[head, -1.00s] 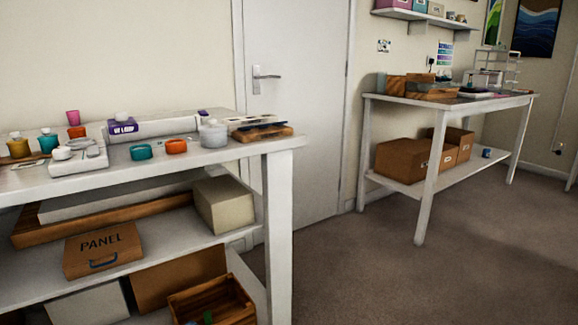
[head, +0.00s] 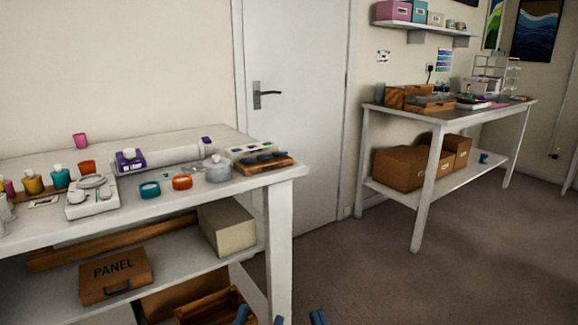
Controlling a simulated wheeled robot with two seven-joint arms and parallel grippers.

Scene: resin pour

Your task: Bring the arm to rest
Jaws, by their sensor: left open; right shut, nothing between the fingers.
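My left gripper (head: 260,317) shows only as blue fingertips at the bottom edge of the head view, spread apart with nothing seen between them. It is in front of the near white table (head: 210,217) and its lower shelf. My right gripper (head: 318,317) shows as a small blue tip just right of it, shut and empty, over the floor. Both arms and most of both grippers are out of the picture.
The near table bears cups, bottles, a scale (head: 92,200), two tape rolls and a clear jar (head: 217,170). A second table (head: 448,115) stands right. Carpet (head: 380,270) between is clear.

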